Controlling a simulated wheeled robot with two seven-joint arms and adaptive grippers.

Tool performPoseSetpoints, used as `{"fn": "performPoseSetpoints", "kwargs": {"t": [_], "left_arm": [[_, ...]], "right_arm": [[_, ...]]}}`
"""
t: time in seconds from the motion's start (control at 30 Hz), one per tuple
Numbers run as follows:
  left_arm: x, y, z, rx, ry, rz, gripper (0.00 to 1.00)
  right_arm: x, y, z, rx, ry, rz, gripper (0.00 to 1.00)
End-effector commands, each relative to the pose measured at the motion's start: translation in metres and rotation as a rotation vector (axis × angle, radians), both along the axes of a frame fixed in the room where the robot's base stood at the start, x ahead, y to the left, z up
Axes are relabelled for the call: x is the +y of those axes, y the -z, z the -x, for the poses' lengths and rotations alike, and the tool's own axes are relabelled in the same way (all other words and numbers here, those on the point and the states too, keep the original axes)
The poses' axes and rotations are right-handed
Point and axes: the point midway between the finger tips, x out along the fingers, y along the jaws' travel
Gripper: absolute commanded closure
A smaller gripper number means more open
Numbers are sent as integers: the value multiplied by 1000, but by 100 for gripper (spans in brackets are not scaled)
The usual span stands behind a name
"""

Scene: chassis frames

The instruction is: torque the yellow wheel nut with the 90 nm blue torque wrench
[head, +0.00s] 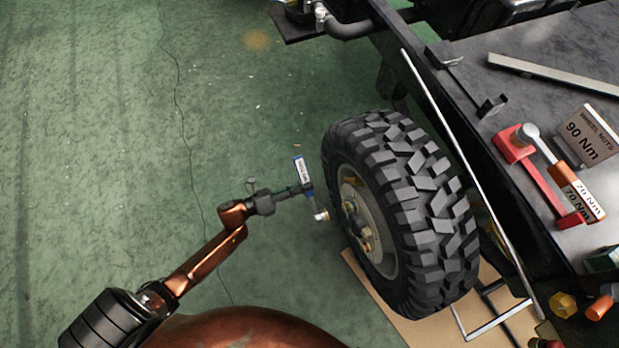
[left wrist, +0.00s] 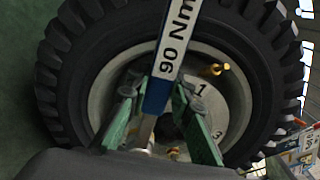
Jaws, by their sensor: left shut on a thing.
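My left gripper (head: 304,188) is shut on the blue torque wrench (head: 299,168), left of the wheel (head: 410,195) and apart from it. The wrench's label reads 90 Nm in the left wrist view (left wrist: 168,62), where it stands upright between the green fingers. In the head view its metal head (head: 321,215) points down toward the wheel hub. The hub carries several yellowish nuts, one of them (head: 366,246) low on the hub. In the left wrist view a yellow nut (left wrist: 214,69) shows right of the wrench. The wrench's lower end is partly hidden there. My right gripper is not in view.
The dark chassis (head: 560,45) fills the right. On it stand a "WHEEL NUTS 90 Nm" sign (head: 589,137), a red holder (head: 535,168) and a 70 Nm wrench (head: 584,190). A brown board (head: 375,300) lies under the wheel. The green floor at left is clear.

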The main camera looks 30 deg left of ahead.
Motion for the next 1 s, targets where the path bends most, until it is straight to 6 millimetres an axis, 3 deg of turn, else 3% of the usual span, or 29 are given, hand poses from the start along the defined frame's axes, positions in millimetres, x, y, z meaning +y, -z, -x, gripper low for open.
{"fn": "performPoseSetpoints", "kwargs": {"t": [0.57,1.0], "left_arm": [[-39,-2,-42,-5,16,2,100],[-20,35,-52,189,13,248,100]], "right_arm": [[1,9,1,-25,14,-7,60],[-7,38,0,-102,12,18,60]]}}
